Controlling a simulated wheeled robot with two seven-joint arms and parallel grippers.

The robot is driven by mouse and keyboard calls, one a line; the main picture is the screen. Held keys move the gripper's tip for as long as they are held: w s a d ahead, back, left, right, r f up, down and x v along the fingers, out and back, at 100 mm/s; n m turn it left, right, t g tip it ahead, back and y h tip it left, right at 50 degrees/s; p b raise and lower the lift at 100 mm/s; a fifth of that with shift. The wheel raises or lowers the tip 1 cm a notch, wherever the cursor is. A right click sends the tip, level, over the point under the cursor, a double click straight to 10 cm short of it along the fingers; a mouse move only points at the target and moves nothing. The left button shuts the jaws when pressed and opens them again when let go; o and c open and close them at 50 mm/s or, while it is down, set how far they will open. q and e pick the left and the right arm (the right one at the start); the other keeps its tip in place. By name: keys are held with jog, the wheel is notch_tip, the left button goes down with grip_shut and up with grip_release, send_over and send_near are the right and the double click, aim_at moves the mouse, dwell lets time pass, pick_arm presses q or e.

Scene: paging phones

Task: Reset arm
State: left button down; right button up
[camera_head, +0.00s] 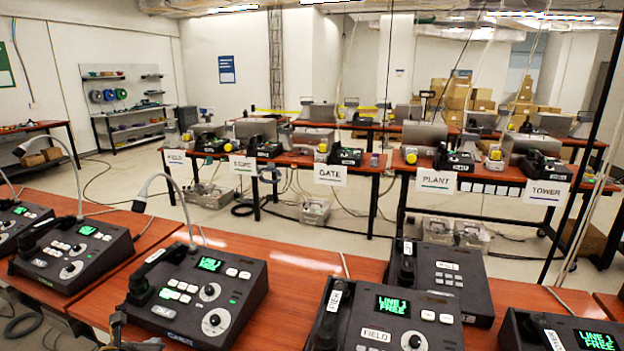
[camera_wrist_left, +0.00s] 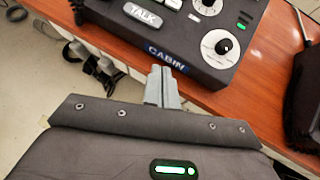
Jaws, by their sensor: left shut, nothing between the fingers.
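That phone's screen is lit green in the head view. My right gripper is in neither view.
A FIELD phone (camera_head: 340,322) stands to the right on the orange-brown desk (camera_head: 290,255), with another phone (camera_head: 450,278) behind it. More phones (camera_head: 75,255) stand at the left. Thin gooseneck microphones rise behind some. Labelled tables with phones, including GATE (camera_head: 330,175), stand across the aisle.

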pick_arm(q)
jog(key=s+d+f+n+g+h, duration=0.1)
jog(key=s+d+f+n, duration=0.3)
jog(key=s+d+n, duration=0.3)
jog(key=s+d+f+n+g, duration=0.2)
jog(key=s+d+f+n, duration=0.35)
jog(key=n, duration=0.35)
jog(key=s+f+n+g, duration=0.2)
jog(key=s+n, duration=0.7)
jog(key=s+f+n+g, duration=0.2)
jog(key=s+n+g, duration=0.1)
jog(key=s+n, duration=0.6)
notch_tip(320, 180, down, 26)
jog(key=s+m, duration=0.1)
jog(key=s, duration=0.1)
jog(key=s+a+f+g, duration=0.2)
jog(key=s+f, duration=1.3)
jog(key=s, duration=0.1)
jog(key=shift+s+a+f, duration=0.15)
jog(key=shift+a+f, duration=0.05)
jog(key=shift+a, duration=0.05)
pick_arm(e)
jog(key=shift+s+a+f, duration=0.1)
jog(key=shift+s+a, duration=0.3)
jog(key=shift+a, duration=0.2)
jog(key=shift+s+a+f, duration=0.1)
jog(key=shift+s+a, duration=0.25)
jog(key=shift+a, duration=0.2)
